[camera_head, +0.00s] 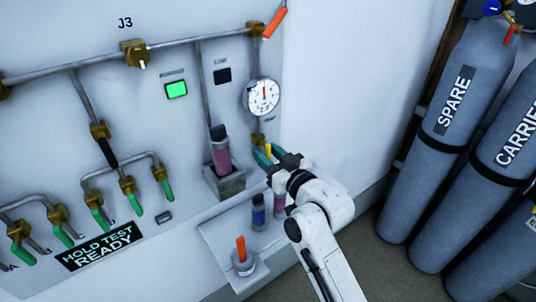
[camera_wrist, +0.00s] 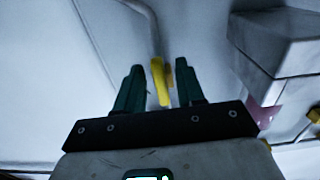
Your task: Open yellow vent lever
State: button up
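The yellow vent lever (camera_wrist: 160,82) shows in the wrist view below the end of a grey pipe. My gripper (camera_wrist: 159,88) is open, with one dark green finger on each side of the lever. A gap shows between the lever and each finger, wider on the left, so I see no grip on it. How deep the lever sits between the fingers I cannot tell. In the head view my gripper (camera_head: 269,154) is at the wall below the round gauge (camera_head: 263,97) and a brass fitting (camera_head: 257,139). It hides most of the lever there.
A metal holder (camera_head: 226,186) with a pink vial (camera_head: 220,158) is left of my gripper. Green-handled valves (camera_head: 97,217) line the left. Grey cylinders (camera_head: 440,130) stand right.

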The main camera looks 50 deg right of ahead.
jog(key=b+v, duration=0.1)
jog(key=v, duration=0.9)
jog(key=shift+s+b, duration=0.2)
jog(key=shift+b, duration=0.15)
jog(key=s+a+f+n+g+y, duration=0.15)
jog(key=a+f+g, duration=0.25)
jog(key=f, duration=0.4)
jog(key=s+a+f+g+y, duration=0.1)
jog(key=a+f+g+y, duration=0.25)
jog(key=f, duration=0.35)
jog(key=s+a+f+n+g, duration=0.1)
jog(key=s+a+f+g, duration=0.4)
jog(key=s+f+g, duration=0.4)
jog(key=s, duration=0.3)
jog(key=shift+s+a+f, duration=0.2)
jog(key=shift+s+f, duration=0.15)
